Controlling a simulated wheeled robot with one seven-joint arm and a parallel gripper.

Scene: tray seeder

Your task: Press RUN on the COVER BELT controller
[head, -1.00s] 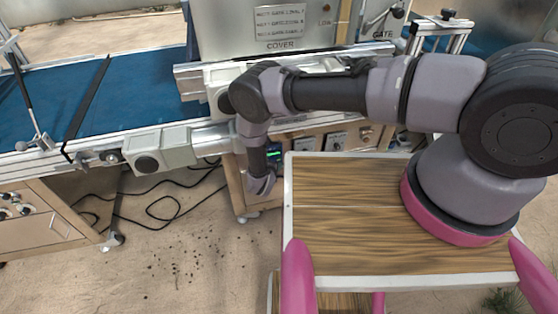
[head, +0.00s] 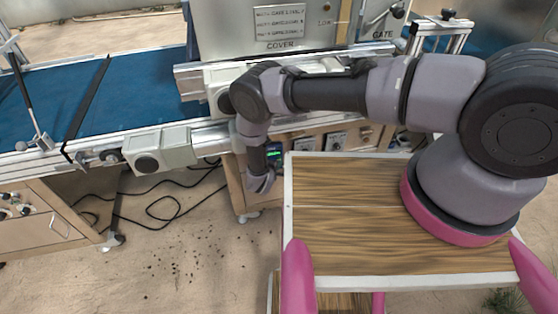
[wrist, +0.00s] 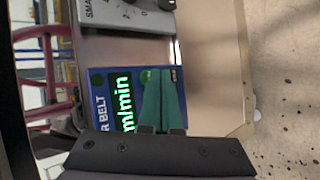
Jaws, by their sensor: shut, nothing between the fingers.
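The COVER BELT controller is a blue panel (wrist: 97,74) in the wrist view, seen turned on its side. Only "R BELT" of its name shows, beside a lit green "m/min" display (wrist: 123,103). In the head view its small green display (head: 273,152) shows beside my arm's lower end. My gripper (wrist: 161,72) is shut and empty, its green fingers in front of the panel. A round green button (wrist: 146,76) is partly hidden by the fingertips; its label is not readable. I cannot tell whether the fingertips touch the panel.
A grey box with a dial (wrist: 127,14) is close above the panel in the wrist view. The blue belt (head: 140,92) and its rail lie behind my arm. Black cables (head: 165,205) lie on the floor at the left.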

